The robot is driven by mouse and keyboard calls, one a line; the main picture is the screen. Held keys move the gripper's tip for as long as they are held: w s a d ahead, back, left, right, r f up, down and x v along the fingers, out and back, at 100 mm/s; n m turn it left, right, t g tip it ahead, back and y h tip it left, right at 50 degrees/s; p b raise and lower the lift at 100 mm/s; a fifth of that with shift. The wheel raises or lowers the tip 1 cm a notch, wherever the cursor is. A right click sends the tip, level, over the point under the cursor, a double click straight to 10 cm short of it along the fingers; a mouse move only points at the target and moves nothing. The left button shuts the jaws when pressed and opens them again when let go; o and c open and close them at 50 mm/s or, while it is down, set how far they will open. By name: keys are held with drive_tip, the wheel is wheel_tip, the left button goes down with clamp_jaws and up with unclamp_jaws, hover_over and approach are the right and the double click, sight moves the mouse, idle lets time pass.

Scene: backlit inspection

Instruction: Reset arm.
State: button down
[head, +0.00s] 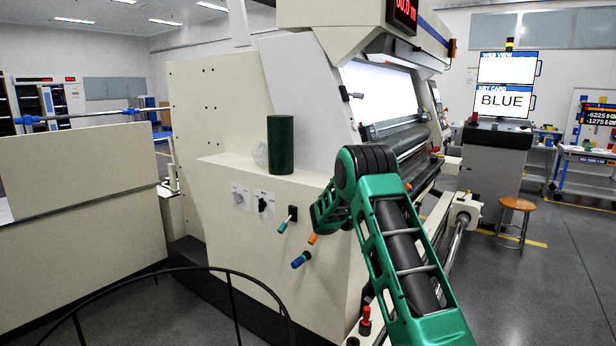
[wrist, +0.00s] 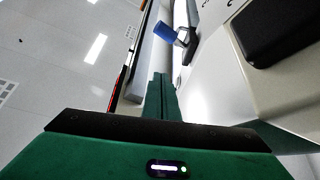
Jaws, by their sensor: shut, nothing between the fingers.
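My green and black arm reaches from the bottom right of the head view, bends at a black joint and points down toward the side of the cream machine (head: 230,110). My gripper (head: 322,222) is beside the machine's side panel, small and partly hidden in the head view. In the wrist view, the green fingers of my gripper (wrist: 163,92) are together, with nothing seen between them. A blue-tipped lever (wrist: 165,33) shows beyond the fingertips. In the head view, levers with teal (head: 283,226), orange (head: 313,239) and blue (head: 299,262) grips stick out near my gripper.
A screen (head: 502,102) reads BLUE. A wooden stool (head: 517,205) stands at right on open grey floor. A black curved rail (head: 160,275) crosses the lower left.

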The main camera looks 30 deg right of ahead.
drive_tip(key=s+d+r+m+g, duration=0.2)
drive_tip(key=s+d+m+g, duration=0.3)
drive_tip(key=s, duration=0.4)
drive_tip(key=s+a+f+g+y, duration=0.1)
drive_tip(key=s+f+g+y, duration=0.35)
drive_tip(key=s, duration=0.75)
drive_tip(key=s+a+f+n+g+y, duration=0.1)
drive_tip(key=s+a+f+y, duration=0.3)
drive_tip(key=s+a, duration=0.6)
drive_tip(key=s+a+f+n+g+y, duration=0.1)
drive_tip(key=s+a+f+g+y, duration=0.2)
drive_tip(key=s+a, duration=0.7)
drive_tip(key=s+a+f+n+g+y, duration=0.1)
drive_tip(key=s+a+f+g+y, duration=0.1)
drive_tip(key=s+a+f+y, duration=0.4)
drive_tip(key=s+a+f, duration=0.1)
drive_tip(key=s+a, duration=0.3)
drive_tip(key=s, duration=0.6)
drive_tip(key=shift+s+a, duration=0.3)
drive_tip(key=shift+a, duration=0.1)
drive_tip(key=shift+f+y, duration=0.1)
drive_tip(key=shift+y, duration=0.15)
